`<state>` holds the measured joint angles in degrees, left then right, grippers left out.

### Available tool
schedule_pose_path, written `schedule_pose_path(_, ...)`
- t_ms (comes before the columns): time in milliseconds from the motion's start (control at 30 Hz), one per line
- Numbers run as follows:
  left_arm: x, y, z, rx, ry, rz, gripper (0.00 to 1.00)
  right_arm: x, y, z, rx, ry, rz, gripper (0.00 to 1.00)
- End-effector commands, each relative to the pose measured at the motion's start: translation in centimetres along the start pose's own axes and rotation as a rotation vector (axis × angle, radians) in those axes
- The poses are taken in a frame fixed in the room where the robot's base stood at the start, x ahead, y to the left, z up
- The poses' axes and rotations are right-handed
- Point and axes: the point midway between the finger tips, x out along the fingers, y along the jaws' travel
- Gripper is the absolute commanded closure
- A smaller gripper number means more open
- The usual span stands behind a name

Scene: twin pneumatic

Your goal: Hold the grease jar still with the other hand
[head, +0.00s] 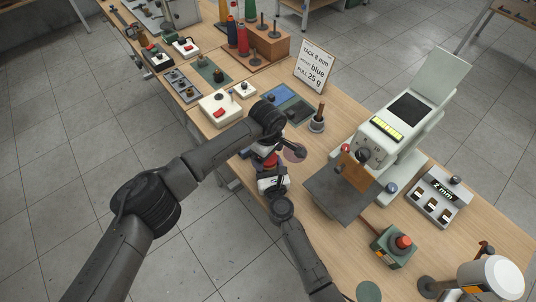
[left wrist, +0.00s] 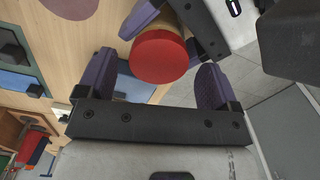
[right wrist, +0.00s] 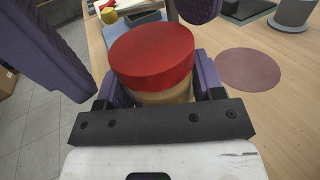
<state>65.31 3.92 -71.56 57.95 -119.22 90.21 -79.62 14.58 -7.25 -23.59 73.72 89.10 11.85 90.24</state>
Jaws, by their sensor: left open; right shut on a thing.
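The grease jar has a red lid (head: 270,160) and a tan body (right wrist: 160,97). In the right wrist view, my right gripper (right wrist: 162,82) is shut on the body, one purple finger on each side, below the lid. In the left wrist view, my left gripper (left wrist: 157,64) is open, with its fingers apart on either side of the red lid (left wrist: 158,56). Gaps show between the lid and those fingers. In the head view, the left arm hides part of the jar. I cannot tell whether the jar touches the table.
A pink disc (right wrist: 249,69) lies on the wooden table beside the jar. A grey post on a round base (head: 317,120), a blue tray (head: 277,92) and a white box with a red button (head: 220,108) stand behind. A pale green machine (head: 400,125) is to the right.

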Motion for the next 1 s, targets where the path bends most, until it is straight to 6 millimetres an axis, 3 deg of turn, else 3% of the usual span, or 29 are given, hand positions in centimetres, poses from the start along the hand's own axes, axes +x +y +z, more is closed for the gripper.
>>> schedule_pose_path(367,-4.1,0.2,-0.2,0.0,0.008,0.011,0.19,-0.1,0.2,0.0,0.0,0.001,0.005,1.0)
schedule_pose_path(633,-9.4,1.0,-3.2,0.028,0.156,0.034,0.19,-0.1,0.3,0.0,0.001,0.001,0.006,1.0)
schedule_pose_path(800,-7.2,-0.3,-1.3,0.281,0.076,-0.026,0.19,-0.1,0.3,0.0,0.001,0.0,0.006,1.0)
schedule_pose_path(1000,-7.0,-0.1,0.1,0.496,0.005,-0.004,0.19,-0.1,0.3,0.0,0.001,0.0,0.006,1.0)
